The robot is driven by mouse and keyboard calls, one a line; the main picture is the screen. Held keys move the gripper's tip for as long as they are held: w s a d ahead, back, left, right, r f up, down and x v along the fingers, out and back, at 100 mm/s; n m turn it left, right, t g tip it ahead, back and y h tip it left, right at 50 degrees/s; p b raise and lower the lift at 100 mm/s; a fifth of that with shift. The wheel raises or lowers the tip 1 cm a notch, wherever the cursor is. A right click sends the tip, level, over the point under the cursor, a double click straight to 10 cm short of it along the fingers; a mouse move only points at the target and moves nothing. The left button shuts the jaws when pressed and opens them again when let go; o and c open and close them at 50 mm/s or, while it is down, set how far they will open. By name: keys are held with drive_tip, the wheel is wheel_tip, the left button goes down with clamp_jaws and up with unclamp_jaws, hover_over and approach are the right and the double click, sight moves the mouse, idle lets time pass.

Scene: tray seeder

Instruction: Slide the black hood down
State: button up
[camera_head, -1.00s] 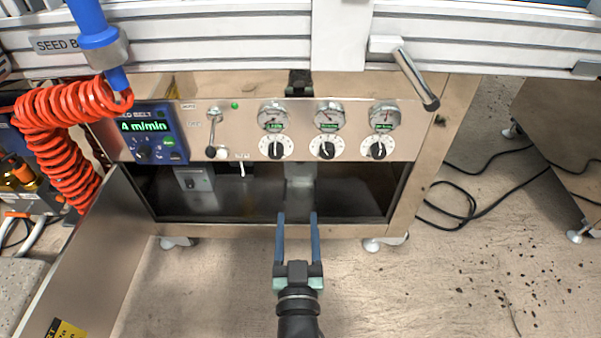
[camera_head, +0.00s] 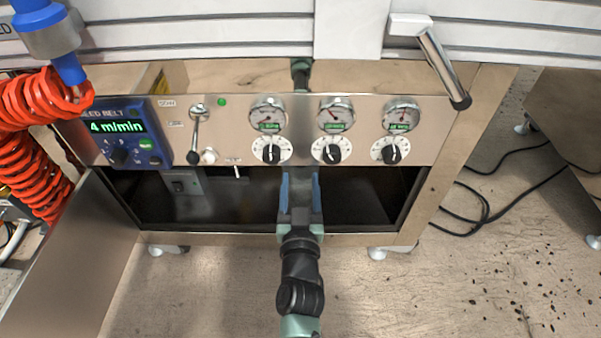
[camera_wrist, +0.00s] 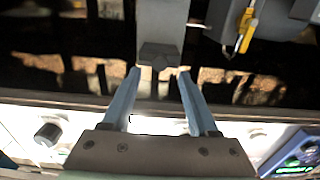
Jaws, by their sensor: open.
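My gripper (camera_head: 300,180) is open in the head view, with its two blue fingers pointing into the dark opening under the control panel. In the wrist view my gripper (camera_wrist: 159,72) has its fingertips on either side of a small dark block (camera_wrist: 160,56). In the head view my gripper covers most of that spot.
The steel control panel (camera_head: 355,110) with dials and knobs overhangs the opening. A grey switch box (camera_head: 183,182) is inside at left. An open door panel (camera_head: 75,255) stands at left. A metal crank handle (camera_head: 443,65) juts out at upper right.

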drive_tip(key=shift+w+b, duration=0.35)
drive_tip(key=shift+w, duration=1.5)
clamp_jaws()
